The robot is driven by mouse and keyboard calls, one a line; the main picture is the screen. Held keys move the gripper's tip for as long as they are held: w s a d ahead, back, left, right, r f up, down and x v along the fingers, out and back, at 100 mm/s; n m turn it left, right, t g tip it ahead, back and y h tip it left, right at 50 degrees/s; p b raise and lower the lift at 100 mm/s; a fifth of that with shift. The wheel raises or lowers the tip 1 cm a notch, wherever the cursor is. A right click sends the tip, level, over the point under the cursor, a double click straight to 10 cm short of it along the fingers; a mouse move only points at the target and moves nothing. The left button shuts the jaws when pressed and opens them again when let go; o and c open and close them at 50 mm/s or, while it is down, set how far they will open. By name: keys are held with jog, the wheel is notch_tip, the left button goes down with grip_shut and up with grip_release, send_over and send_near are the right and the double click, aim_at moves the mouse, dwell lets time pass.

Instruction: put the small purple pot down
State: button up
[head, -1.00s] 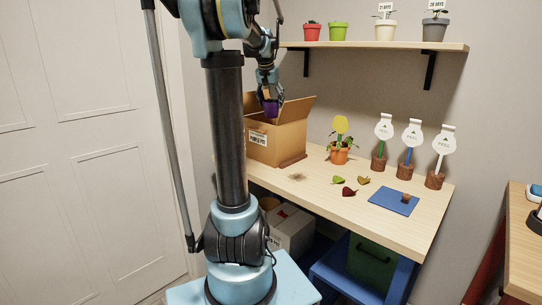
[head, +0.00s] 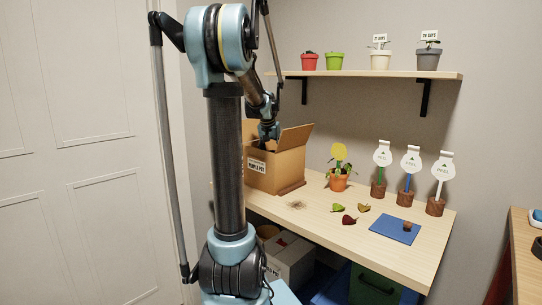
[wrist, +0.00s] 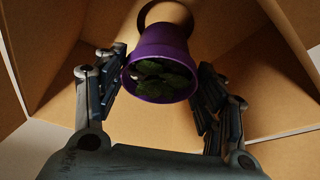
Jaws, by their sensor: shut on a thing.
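The small purple pot (wrist: 163,52) shows in the wrist view, with dark green leaves (wrist: 160,75) in its mouth. My gripper (wrist: 163,85) is shut on it, with one finger on each side. In the head view my gripper (head: 268,133) is at the opening of the cardboard box (head: 283,168), and the pot is hidden there by the box wall. Box walls surround the pot in the wrist view. I cannot tell whether the pot touches the box floor.
The box stands on a wooden table (head: 330,222). A potted plant with a yellow tag (head: 339,172), loose leaves (head: 349,220), a blue mat (head: 395,229) and several signs on brown bases stand to its right. A shelf (head: 370,75) with several pots hangs above.

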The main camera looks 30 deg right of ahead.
jog(key=shift+f, duration=0.7)
jog(key=o, duration=1.3)
jog(key=shift+r, duration=0.55)
jog(key=v, duration=1.2)
jog(key=s+a+f+n+y, duration=0.1)
jog(key=s+a+f, duration=0.1)
jog(key=a, duration=0.4)
jog(key=s+a+f+n, duration=0.1)
jog(key=s+a+f, duration=0.15)
jog(key=a, duration=0.25)
jog(key=s+a+f+n, duration=0.2)
jog(key=s+a+f, duration=0.5)
jog(key=s+a+f+n+y, duration=0.1)
jog(key=s+a+f+n, duration=0.2)
jog(key=s+a+f, duration=0.4)
jog(key=s+a+f+n+y, duration=0.1)
jog(key=s+a+f+n, duration=0.1)
jog(key=s+a+f, duration=0.5)
jog(key=shift+s+a+f+n+g, duration=0.15)
jog(key=shift+s+f+n+g, duration=0.25)
jog(key=shift+s+f, duration=0.55)
